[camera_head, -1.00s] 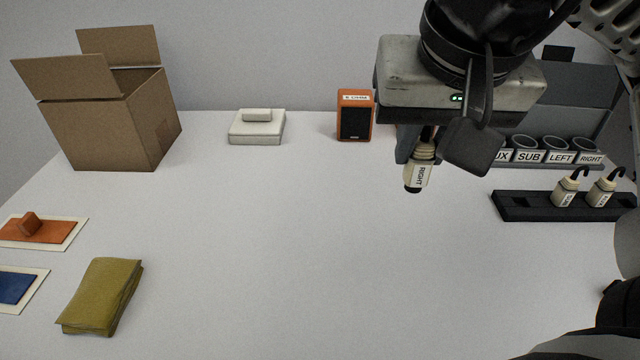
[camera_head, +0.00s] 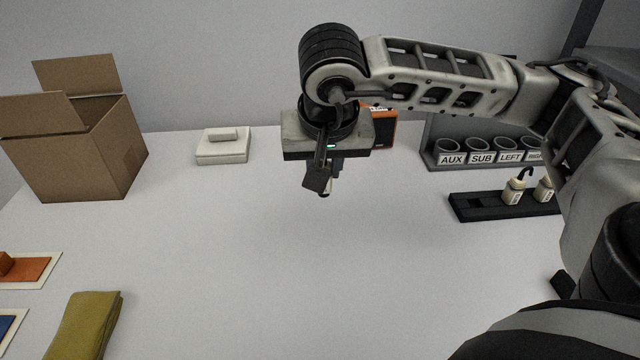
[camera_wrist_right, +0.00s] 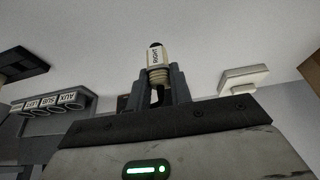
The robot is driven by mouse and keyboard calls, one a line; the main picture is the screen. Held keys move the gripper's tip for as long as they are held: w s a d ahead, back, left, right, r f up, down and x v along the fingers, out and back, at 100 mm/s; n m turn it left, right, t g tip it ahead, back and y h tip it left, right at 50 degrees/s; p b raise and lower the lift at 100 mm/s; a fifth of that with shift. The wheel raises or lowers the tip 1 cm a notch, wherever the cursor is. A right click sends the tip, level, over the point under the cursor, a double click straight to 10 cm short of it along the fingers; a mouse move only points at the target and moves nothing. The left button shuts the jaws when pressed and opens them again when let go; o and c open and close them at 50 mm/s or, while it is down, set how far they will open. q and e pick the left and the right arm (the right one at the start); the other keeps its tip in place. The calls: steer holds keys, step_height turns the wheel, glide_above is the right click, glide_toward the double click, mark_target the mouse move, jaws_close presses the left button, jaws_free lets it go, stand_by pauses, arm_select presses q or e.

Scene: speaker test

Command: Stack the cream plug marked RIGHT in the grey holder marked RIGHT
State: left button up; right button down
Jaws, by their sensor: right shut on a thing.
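My right gripper (camera_head: 327,181) is shut on the cream plug, held in the air over the table's back middle. In the right wrist view the plug (camera_wrist_right: 158,66) is between the fingers (camera_wrist_right: 157,90), with its RIGHT label showing and its dark end pointing away. In the head view the gripper hides most of the plug. The grey holder marked RIGHT (camera_head: 534,145) is last in a row at the back right, partly behind my right arm. Its opening looks empty. The plug is well to its left and apart from it. My left gripper is not in view.
Holders AUX (camera_head: 450,148), SUB (camera_head: 481,146) and LEFT (camera_head: 509,145) stand beside it. A black rack (camera_head: 480,210) holds two cream plugs. An orange speaker (camera_head: 385,128) is behind the gripper. A cardboard box (camera_head: 80,150) and white device (camera_head: 222,150) stand left. The table middle is clear.

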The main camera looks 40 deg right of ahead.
steer(key=shift+w+f, duration=0.35)
steer(key=shift+f, duration=0.1)
steer(key=x, duration=0.3)
steer(key=shift+s+a+f, duration=0.2)
steer(key=shift+f, duration=0.05)
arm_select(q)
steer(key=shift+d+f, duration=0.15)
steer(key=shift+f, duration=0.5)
arm_select(e)
steer(key=shift+f, duration=0.2)
arm_select(q)
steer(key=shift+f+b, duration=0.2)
steer(key=shift+b, duration=0.25)
arm_select(e)
steer(key=shift+f, duration=0.2)
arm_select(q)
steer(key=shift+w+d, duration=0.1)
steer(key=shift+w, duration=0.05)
arm_select(e)
steer(key=c, duration=1.3)
jaws_free()
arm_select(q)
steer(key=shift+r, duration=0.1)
arm_select(e)
steer(key=shift+o, duration=0.2)
